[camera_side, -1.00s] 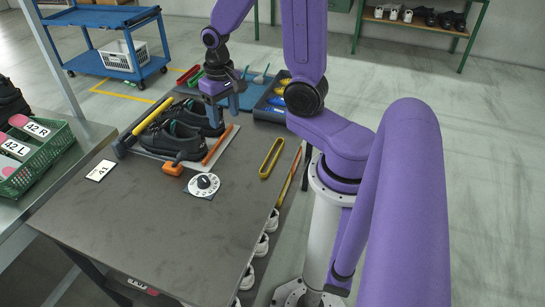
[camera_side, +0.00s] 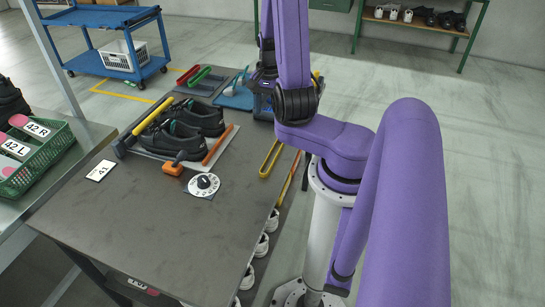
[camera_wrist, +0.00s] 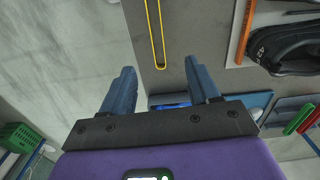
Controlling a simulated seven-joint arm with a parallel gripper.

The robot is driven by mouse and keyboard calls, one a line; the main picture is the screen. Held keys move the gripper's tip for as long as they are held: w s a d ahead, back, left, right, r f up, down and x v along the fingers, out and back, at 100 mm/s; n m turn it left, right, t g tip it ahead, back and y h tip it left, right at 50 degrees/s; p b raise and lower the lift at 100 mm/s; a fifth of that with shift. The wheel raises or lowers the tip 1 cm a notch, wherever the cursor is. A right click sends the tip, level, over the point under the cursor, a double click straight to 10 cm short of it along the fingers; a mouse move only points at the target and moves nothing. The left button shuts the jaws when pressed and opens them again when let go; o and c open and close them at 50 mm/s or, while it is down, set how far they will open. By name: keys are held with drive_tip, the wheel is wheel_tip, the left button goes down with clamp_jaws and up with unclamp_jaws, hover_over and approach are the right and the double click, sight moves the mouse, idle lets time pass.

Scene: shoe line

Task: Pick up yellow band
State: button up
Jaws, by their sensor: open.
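The yellow band (camera_side: 270,160) is a long narrow loop lying flat on the dark table, near its right edge in the side view. Its far end is partly hidden behind my arm there. In the wrist view the yellow band (camera_wrist: 161,50) shows at the top middle, running down to a rounded end. My gripper (camera_wrist: 160,78) is open, with two blue fingers apart and nothing between them.
Black shoes (camera_side: 185,125) sit on a board with a yellow-handled hammer (camera_side: 145,125) and an orange strip (camera_side: 217,145) beside them. An orange clamp (camera_side: 174,168) and a white dial (camera_side: 203,185) lie nearer. The table (camera_side: 150,235) is bare at the front.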

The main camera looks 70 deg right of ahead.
approach(273, 158)
drive_tip(key=shift+m, duration=0.3)
drive_tip(key=shift+f, duration=3.35)
drive_tip(key=shift+a, duration=0.1)
drive_tip(key=c, duration=1.1)
